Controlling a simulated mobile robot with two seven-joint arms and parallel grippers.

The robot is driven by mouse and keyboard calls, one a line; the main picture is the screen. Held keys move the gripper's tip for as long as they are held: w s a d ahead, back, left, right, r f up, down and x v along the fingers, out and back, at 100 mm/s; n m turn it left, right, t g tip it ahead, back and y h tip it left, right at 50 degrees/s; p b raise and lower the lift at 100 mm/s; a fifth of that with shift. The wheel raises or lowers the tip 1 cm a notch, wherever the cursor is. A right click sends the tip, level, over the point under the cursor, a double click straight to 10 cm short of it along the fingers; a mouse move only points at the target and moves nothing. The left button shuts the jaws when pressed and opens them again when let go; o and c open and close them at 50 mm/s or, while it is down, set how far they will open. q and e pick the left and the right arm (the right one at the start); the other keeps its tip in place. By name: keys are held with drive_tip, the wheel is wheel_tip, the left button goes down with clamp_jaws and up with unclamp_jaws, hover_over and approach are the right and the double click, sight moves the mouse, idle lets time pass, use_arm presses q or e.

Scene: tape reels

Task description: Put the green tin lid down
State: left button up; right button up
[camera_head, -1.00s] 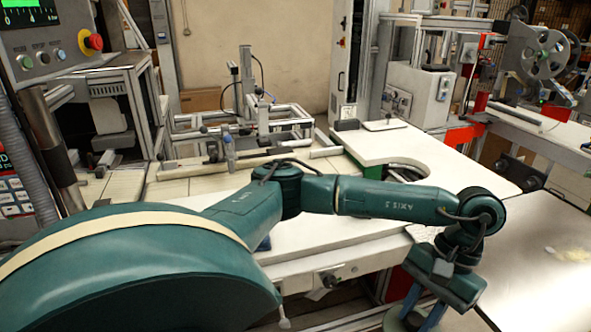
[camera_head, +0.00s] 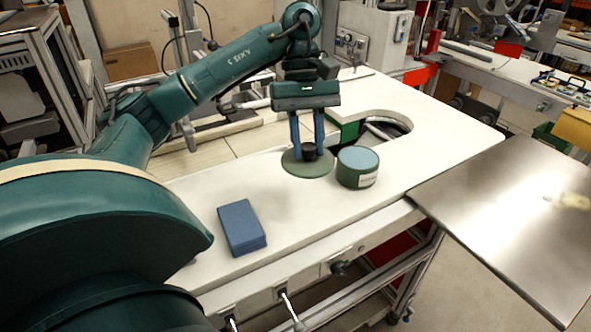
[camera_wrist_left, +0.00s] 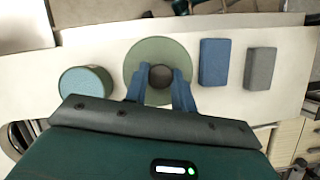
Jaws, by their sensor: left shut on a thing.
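The green tin lid (camera_head: 293,166) is a flat round disc with a dark knob (camera_head: 310,152) in its middle. My left gripper (camera_head: 309,151) points down and is shut on that knob. The lid lies level, at or just above the white worktop; I cannot tell whether it touches. In the left wrist view the lid (camera_wrist_left: 158,48) shows between and beyond the blue fingers. A round green tin (camera_head: 357,180) with a light blue top stands close to its right in the head view. My right gripper is not in view.
A blue block (camera_head: 242,228) lies nearer the front of the white worktop (camera_head: 320,220). The left wrist view also shows a grey block (camera_wrist_left: 260,68) beside it. A round cutout (camera_head: 388,128) lies behind the tin. A metal table (camera_head: 510,215) adjoins on the right.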

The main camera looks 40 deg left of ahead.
sight(303, 161)
use_arm(q)
drive_tip(key=shift+a, duration=0.4)
drive_tip(key=shift+n, duration=0.3)
wheel_tip(303, 161, down, 5)
drive_tip(key=shift+r+b, duration=0.1)
drive_tip(key=shift+b, duration=0.6)
wheel_tip(303, 161, down, 4)
drive_tip(key=shift+s+r, duration=0.1)
drive_tip(key=shift+f, duration=0.4)
drive_tip(key=shift+f+b, duration=0.3)
drive_tip(key=shift+f, duration=0.25)
drive_tip(key=o, duration=0.7)
drive_tip(key=shift+o, duration=1.4)
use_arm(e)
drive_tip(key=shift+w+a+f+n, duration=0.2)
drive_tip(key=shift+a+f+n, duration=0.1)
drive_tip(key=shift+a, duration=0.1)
